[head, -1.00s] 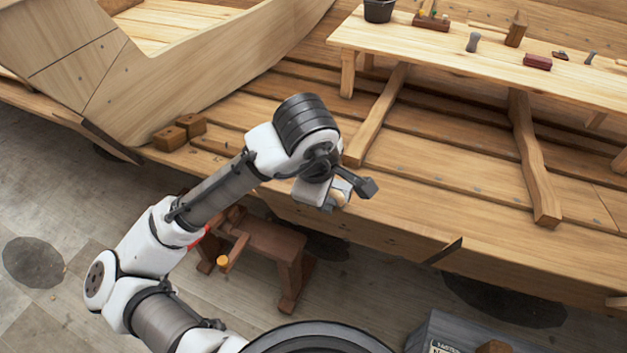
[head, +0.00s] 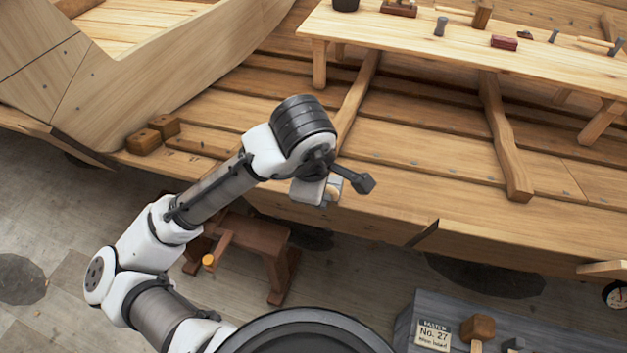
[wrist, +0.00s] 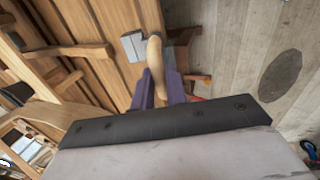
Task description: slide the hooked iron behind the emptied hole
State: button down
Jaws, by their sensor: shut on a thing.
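My gripper (wrist: 160,84) is shut on a pale, curved wooden handle (wrist: 155,55) in the wrist view. A grey blocky metal head (wrist: 132,46) shows beside the handle's far end; I cannot tell whether this is the hooked iron. In the head view my gripper (head: 322,190) hangs in front of the planked hull (head: 400,205), with part of the grey head just showing. It looks apart from the planks. Several small dark fastener marks dot the planks, but I cannot pick out the emptied hole.
A workbench (head: 470,60) with tools stands at the upper right. A brown sawhorse (head: 255,240) stands below the arm. A grey box (head: 405,325) with a "FASTEN No. 27" label and a wooden mallet (head: 478,327) is at the bottom right. Two wood blocks (head: 150,135) lie at the left.

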jog(key=shift+s+d+p, duration=0.1)
jog(key=shift+s+d, duration=0.2)
jog(key=shift+d, duration=0.45)
jog(key=shift+s+d+p, duration=0.1)
jog(key=shift+s+d, duration=0.15)
jog(key=shift+d, duration=0.5)
jog(key=shift+s+d+p, duration=0.1)
jog(key=shift+s+d, duration=0.2)
jog(key=shift+d, duration=0.45)
jog(key=shift+s+d, duration=0.3)
jog(key=shift+d, duration=0.55)
jog(key=shift+s+d, duration=0.3)
jog(key=shift+d, duration=0.6)
jog(key=shift+s+d, duration=0.3)
jog(key=shift+d, duration=0.55)
jog(key=shift+s+d, duration=0.25)
jog(key=shift+d, duration=0.35)
jog(key=shift+r, duration=0.1)
jog(key=c, duration=1.3)
grip_release()
